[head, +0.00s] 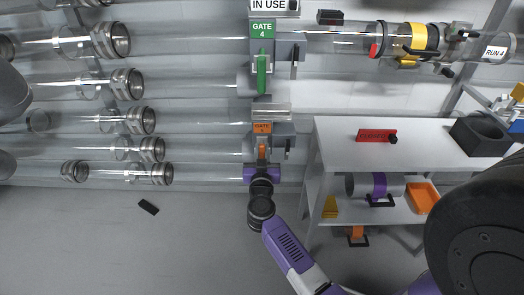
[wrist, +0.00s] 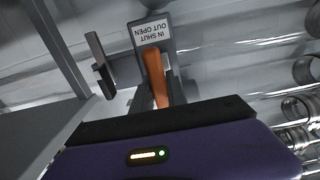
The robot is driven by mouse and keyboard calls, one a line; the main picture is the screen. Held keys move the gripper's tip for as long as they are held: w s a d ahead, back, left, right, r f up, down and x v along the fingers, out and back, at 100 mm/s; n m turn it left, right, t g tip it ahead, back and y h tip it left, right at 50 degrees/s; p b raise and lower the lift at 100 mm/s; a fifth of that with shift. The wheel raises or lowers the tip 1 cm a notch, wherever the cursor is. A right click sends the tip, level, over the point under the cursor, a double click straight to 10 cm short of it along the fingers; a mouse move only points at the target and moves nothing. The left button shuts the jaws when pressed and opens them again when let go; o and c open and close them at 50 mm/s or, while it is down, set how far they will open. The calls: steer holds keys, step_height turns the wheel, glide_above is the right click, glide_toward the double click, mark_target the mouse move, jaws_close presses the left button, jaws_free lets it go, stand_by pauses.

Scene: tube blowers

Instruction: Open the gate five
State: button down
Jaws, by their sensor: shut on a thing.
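Gate five is low in the middle of the head view, under its orange sign (head: 262,128). Its orange handle (head: 262,150) hangs below the sign, with its lower end at my purple gripper (head: 262,172). In the wrist view the orange handle (wrist: 157,80) runs from the grey gate housing down behind the dark front edge of my gripper (wrist: 160,118). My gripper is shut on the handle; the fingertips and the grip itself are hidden. A white label (wrist: 152,34) on the housing reads "IN SHUT, OUT OPEN", upside down in the wrist view.
Gate four, with a green sign (head: 262,30) and green handle (head: 263,72), is above gate five. Clear tubes run left. A white shelf bench (head: 440,145) stands close on the right, bearing a red block (head: 372,135). A small black thing (head: 148,207) lies on open grey floor.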

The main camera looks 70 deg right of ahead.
steer(key=shift+a, duration=0.1)
steer(key=p+v, duration=0.6)
steer(key=v, duration=0.2)
steer(key=shift+s+a, duration=0.2)
steer(key=shift+a, duration=0.15)
steer(key=c, duration=1.3)
jaws_free()
